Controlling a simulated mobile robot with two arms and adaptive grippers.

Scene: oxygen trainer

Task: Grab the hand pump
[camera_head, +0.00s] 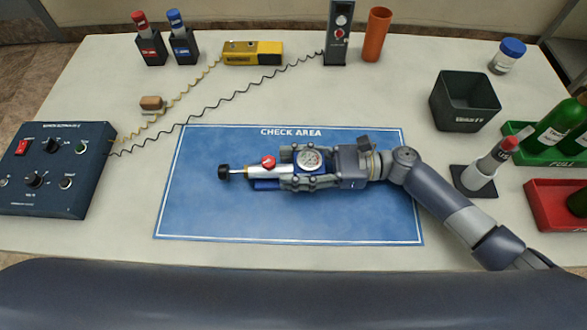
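The hand pump (267,171) lies on the blue mat marked CHECK AREA (240,216). It has a white and blue body, a red knob, a round gauge and a black handle end pointing left. My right gripper (297,168) reaches in from the right, with its fingers on either side of the pump around the gauge. I cannot tell whether the fingers press on the pump or only straddle it. The fingers and palm hide the pump's right end. My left gripper is not in view.
A dark blue control box (58,172) stands at left, with coiled cables running to a yellow meter (252,53) and a black device (339,35). A dark bin (465,102), a stand with a grey cylinder (480,175), and green and red trays (545,205) are at right.

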